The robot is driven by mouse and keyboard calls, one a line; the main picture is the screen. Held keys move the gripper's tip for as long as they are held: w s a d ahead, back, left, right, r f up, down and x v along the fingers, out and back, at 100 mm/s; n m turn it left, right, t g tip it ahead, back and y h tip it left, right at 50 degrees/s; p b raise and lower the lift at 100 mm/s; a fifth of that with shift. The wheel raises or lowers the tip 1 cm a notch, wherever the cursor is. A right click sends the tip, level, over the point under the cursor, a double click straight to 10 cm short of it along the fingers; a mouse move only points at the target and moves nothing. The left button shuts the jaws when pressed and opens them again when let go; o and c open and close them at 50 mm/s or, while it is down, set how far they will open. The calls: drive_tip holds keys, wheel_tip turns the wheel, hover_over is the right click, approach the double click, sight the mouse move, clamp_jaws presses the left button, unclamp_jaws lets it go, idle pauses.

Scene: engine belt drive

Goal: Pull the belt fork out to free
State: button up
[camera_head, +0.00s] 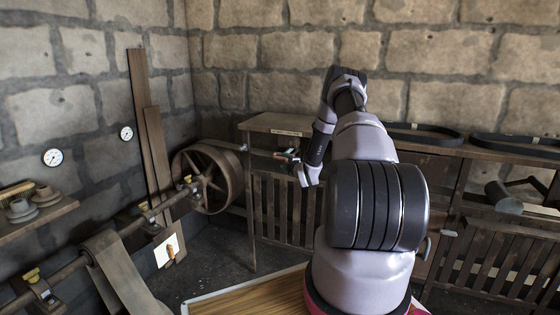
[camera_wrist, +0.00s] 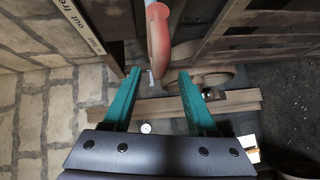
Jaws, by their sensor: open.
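The belt fork's red handle (camera_wrist: 157,35) hangs from the top of the wrist view, its lower end close to the gap between my fingertips. My gripper (camera_wrist: 158,76) is open, with one teal finger on each side of the handle's end. I see no clear contact. In the head view my gripper (camera_head: 296,162) is small and partly blends with the handle. The fork's prongs cannot be made out.
A labelled board edge (camera_wrist: 82,25) runs close to my left finger; part of it reads "out free". The slatted wooden bench (camera_head: 268,118) stands behind. A line shaft (camera_head: 135,226) carries a hanging belt (camera_head: 122,275) at left. Leaning planks (camera_head: 158,155) stand by the pulley.

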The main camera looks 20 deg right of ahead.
sight(281, 160)
drive_tip(key=w, duration=0.5)
drive_tip(key=shift+w+f, duration=0.1)
drive_tip(key=shift+f, duration=0.25)
clamp_jaws()
idle(1.1)
